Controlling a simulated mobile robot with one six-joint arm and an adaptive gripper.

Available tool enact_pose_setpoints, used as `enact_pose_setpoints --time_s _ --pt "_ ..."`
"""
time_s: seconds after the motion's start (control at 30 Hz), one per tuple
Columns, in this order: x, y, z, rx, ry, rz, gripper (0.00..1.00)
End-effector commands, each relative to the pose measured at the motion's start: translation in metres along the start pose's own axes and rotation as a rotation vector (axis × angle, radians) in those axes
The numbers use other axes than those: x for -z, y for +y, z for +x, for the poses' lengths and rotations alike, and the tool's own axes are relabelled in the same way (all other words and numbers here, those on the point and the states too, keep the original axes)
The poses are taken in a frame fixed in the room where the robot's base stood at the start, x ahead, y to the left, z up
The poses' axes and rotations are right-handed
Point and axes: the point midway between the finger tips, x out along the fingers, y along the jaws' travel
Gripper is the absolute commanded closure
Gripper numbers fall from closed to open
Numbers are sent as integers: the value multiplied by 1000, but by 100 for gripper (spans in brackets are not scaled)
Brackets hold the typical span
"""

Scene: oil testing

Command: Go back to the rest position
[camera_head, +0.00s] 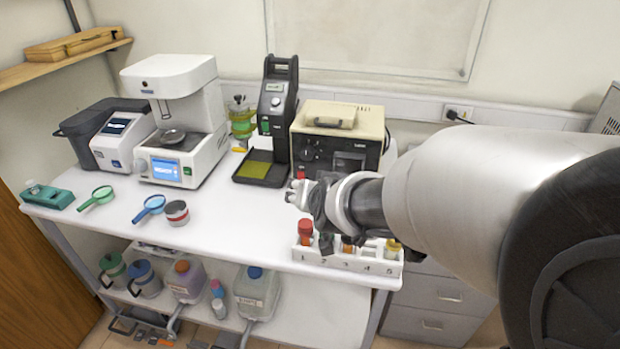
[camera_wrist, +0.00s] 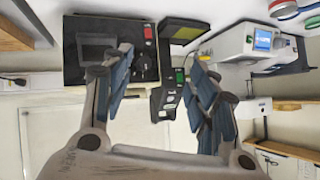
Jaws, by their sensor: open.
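My gripper (camera_head: 300,192) is in front of the beige and black device at the right of the bench in the head view, above the white numbered rack (camera_head: 340,262). In the wrist view my gripper (camera_wrist: 160,62) has its two blue-padded fingers spread apart with nothing between them. My arm reaches in from the right and hides part of the rack and the bench's right end. The rack holds several vials, one with a red cap (camera_head: 305,230) at its left end and one with a yellow cap (camera_head: 392,247) near its right end.
Jugs (camera_head: 256,290) stand on the lower shelf. The bench's front middle is clear.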

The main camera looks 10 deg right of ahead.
Motion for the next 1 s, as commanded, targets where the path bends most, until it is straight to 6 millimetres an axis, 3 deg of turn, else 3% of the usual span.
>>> enact_pose_setpoints --time_s 0.63,0.77,1.0 --pt "-10 5 -22 4 -49 -24 46" --pt "-21 12 -59 5 -114 -59 46" --pt "-82 51 -167 -54 -328 -170 46"
